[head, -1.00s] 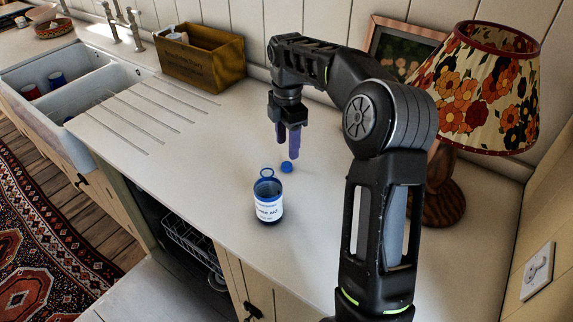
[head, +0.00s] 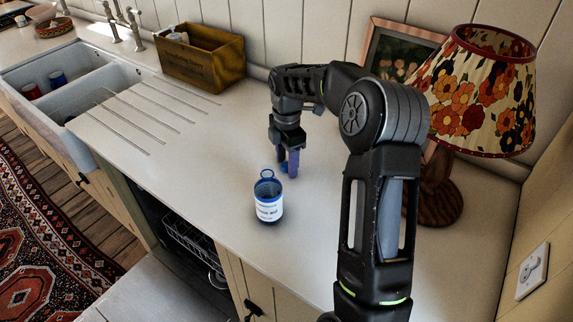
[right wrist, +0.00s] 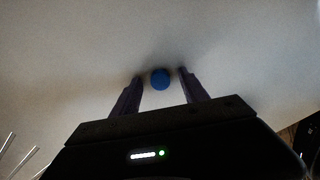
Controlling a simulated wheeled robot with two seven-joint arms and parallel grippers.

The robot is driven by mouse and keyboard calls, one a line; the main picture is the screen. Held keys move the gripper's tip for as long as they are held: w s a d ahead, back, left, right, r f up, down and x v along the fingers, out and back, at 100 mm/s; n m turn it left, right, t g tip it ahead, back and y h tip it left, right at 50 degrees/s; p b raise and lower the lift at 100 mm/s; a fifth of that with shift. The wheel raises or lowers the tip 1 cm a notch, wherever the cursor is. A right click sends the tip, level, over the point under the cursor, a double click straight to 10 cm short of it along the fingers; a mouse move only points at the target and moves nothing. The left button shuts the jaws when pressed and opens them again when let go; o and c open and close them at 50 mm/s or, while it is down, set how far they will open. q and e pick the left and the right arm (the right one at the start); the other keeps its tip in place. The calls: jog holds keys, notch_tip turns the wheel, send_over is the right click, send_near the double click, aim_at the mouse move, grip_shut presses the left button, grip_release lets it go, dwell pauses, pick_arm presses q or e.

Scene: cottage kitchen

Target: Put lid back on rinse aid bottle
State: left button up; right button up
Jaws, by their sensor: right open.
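The rinse aid bottle (head: 269,208) stands upright and open on the worktop, with a white label and a blue ring at its neck. The blue lid (head: 284,168) lies on the worktop just behind the bottle, partly hidden by a finger. In the right wrist view the round blue lid (right wrist: 160,79) shows between the two fingertips, with gaps on both sides. My right gripper (head: 289,170) points down, open, with its fingertips low at the lid. It also shows open in the right wrist view (right wrist: 161,75). My left gripper is not in view.
A wooden box (head: 202,58) stands behind the draining grooves, near the sink (head: 62,85). A lamp with a floral shade (head: 480,90) and a picture frame (head: 385,50) stand at the back right. The worktop left of the bottle is clear.

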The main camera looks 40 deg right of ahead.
dwell(0.5)
grip_shut()
dwell(0.3)
